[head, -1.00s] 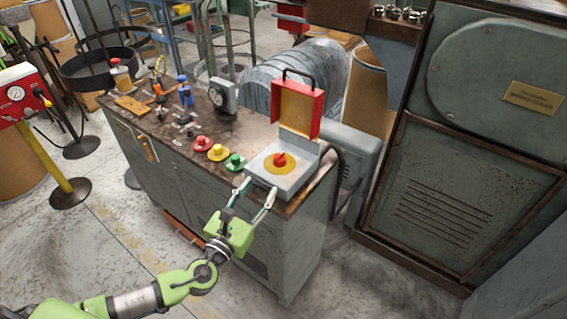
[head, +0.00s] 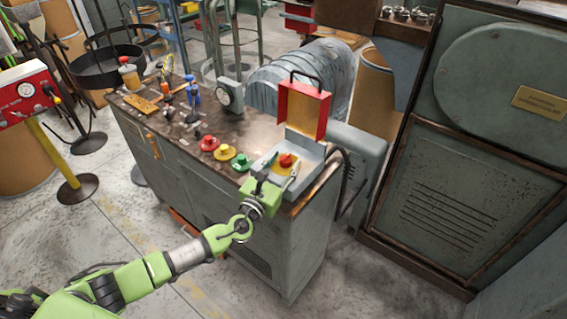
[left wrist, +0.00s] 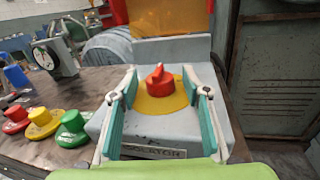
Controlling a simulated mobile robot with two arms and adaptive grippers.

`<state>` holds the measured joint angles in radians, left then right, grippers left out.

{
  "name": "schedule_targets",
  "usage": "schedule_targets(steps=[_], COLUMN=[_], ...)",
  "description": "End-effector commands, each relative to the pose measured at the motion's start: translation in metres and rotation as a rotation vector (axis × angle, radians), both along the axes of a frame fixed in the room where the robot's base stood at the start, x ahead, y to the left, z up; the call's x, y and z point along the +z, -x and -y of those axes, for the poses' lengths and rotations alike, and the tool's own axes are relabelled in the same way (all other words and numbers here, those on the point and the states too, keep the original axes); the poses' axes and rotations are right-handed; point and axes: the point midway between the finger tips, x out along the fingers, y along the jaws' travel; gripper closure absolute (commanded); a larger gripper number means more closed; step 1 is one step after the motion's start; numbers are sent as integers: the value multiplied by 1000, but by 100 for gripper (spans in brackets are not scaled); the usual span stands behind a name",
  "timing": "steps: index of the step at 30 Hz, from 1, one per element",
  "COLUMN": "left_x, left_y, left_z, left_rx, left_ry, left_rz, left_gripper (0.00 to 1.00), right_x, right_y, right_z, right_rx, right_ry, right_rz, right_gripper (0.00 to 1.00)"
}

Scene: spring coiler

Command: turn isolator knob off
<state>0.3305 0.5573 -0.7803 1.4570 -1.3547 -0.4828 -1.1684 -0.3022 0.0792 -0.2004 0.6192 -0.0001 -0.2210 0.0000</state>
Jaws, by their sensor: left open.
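The isolator knob (head: 286,160) is red and sits on a yellow disc on top of a grey box (head: 312,166). A red cover (head: 307,108) with a handle stands raised behind it. In the left wrist view the knob (left wrist: 159,82) has a raised grip ridge and stands between and beyond the fingers, with a partly hidden label plate (left wrist: 152,151) in front. My left gripper (head: 277,169) is open, over the near side of the box. In the left wrist view its fingers (left wrist: 160,100) are spread to either side of the knob, apart from it. My right gripper is not in view.
Red, yellow and green push buttons (head: 226,152) stand left of the box on the bench (head: 180,128). A large grey cabinet (head: 440,200) stands at the right.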

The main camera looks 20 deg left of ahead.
Motion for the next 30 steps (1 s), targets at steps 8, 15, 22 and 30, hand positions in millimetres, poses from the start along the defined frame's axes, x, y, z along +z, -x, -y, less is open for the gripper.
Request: schedule_targets(steps=[8,15,22,30], left_x=[0,1,3,1], left_y=[0,0,1,0], left_z=[0,1,3,8], left_rx=[0,9,89,295], left_ry=[0,1,6,6], left_rz=[0,0,-2,-3], left_gripper=[95,95,95,95], right_x=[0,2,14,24], right_y=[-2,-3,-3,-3], right_z=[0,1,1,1], right_rx=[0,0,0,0], right_ry=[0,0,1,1], right_rz=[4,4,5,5], right_gripper=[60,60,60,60])
